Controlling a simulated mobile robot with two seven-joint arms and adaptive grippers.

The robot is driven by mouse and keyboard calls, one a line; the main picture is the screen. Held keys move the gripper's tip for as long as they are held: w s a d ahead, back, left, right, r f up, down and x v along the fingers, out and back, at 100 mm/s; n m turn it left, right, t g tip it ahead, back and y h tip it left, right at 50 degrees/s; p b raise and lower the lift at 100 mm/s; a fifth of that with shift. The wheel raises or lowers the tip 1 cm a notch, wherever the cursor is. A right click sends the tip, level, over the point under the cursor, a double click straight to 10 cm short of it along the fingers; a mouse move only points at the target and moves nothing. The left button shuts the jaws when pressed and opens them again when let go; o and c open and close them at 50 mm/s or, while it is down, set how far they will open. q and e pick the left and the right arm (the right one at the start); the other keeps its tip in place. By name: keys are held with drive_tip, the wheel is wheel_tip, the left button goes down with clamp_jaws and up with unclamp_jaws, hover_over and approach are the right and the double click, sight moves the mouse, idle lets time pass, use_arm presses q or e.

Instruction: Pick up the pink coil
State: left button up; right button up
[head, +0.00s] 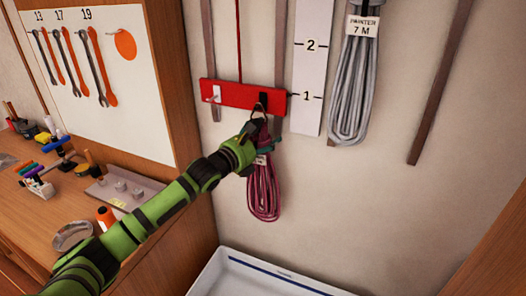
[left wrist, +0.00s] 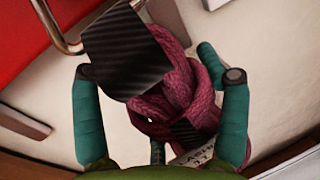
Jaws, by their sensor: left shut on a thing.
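The pink coil (head: 263,195) is a dark pink bundled rope. It hangs upright below the red hook board (head: 230,94), with a black strap (head: 263,99) at its top. My left gripper (head: 259,136) is at the coil's upper end, just below the board. In the left wrist view, its teal fingers (left wrist: 160,88) stand on either side of the pink coil (left wrist: 178,88) and are shut on it. The black strap (left wrist: 125,50) lies in front of the rope beside a metal hook (left wrist: 62,38). I cannot tell whether the strap still hangs on the hook. My right gripper is not in view.
A grey coil (head: 355,85) tagged "PAINTER 7 M" hangs to the right, beyond a white numbered scale board (head: 310,70). A white bin (head: 235,275) stands below. A workbench (head: 20,215) with tools is at left, under a wrench panel (head: 120,120). The wall at right is mostly clear.

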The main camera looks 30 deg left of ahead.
use_arm(q)
drive_tip(key=shift+a+r+b, duration=0.3)
drive_tip(key=shift+r+b, duration=0.15)
drive_tip(key=shift+r, duration=0.3)
drive_tip(key=shift+s+f, duration=0.15)
drive_tip(key=shift+s, duration=0.5)
drive_tip(key=s+d+b, duration=0.1)
drive_tip(key=s+b, duration=0.5)
drive_tip(key=s, duration=1)
drive_tip(key=shift+s, duration=0.3)
drive_tip(key=shift+d, duration=0.1)
